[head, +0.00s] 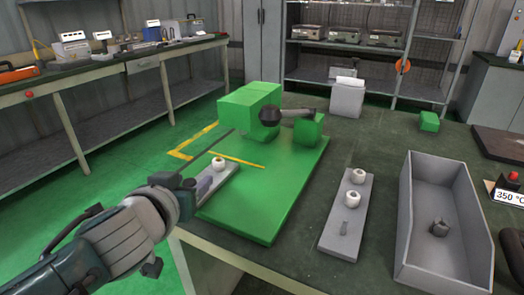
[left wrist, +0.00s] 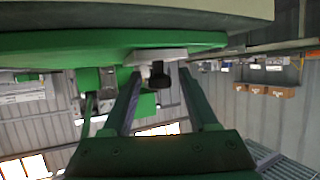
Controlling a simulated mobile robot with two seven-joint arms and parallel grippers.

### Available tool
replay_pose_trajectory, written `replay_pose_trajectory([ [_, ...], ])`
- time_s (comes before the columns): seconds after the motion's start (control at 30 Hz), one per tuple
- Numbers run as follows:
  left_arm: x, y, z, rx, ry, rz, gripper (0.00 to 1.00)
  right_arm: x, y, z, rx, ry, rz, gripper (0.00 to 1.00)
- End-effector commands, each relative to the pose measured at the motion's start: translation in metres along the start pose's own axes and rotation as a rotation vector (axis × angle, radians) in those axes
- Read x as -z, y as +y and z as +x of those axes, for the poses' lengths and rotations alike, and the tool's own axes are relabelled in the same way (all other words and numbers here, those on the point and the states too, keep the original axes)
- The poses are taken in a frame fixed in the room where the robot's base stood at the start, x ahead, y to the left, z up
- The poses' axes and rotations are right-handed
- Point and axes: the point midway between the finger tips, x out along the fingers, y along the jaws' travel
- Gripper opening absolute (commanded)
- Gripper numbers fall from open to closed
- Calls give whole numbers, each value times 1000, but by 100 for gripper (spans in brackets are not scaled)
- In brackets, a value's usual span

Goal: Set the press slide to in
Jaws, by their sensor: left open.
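The press is a green base plate (head: 270,200) with a large green block (head: 248,108) and a smaller green block (head: 308,130) at its far end. A dark round knob (head: 270,116) with a grey bar (head: 297,112) sits between the blocks; it looks like the slide, but its setting is unclear. My left gripper (head: 200,184) is low at the plate's left edge, beside a grey strip (head: 225,176) with a white cylinder (head: 218,164). In the left wrist view its two fingers (left wrist: 160,76) are apart with nothing clearly held. The right gripper is not seen.
Right of the plate lies a grey strip (head: 350,218) with two white cylinders. Farther right are an open grey bin (head: 412,232) with a small dark part (head: 439,228) inside, and a 350 °C display (head: 507,197). A small green block (head: 429,121) stands behind.

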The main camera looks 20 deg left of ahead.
Motion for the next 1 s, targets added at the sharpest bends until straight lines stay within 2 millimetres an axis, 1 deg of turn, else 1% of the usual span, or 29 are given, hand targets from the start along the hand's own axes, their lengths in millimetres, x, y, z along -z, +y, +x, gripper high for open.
replay_pose_trajectory([
  [0.17, 0, 0, 0, 0, 0, 1, 59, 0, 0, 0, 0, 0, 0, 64],
  [0.2, 0, 0, 0, 0, 0, 1, 57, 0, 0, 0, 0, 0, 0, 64],
  [0.7, 0, 0, 0, 0, 0, 1, 1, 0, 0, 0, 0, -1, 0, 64],
  [1.0, 0, 0, 0, 0, 0, 1, 0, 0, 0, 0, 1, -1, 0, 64],
])
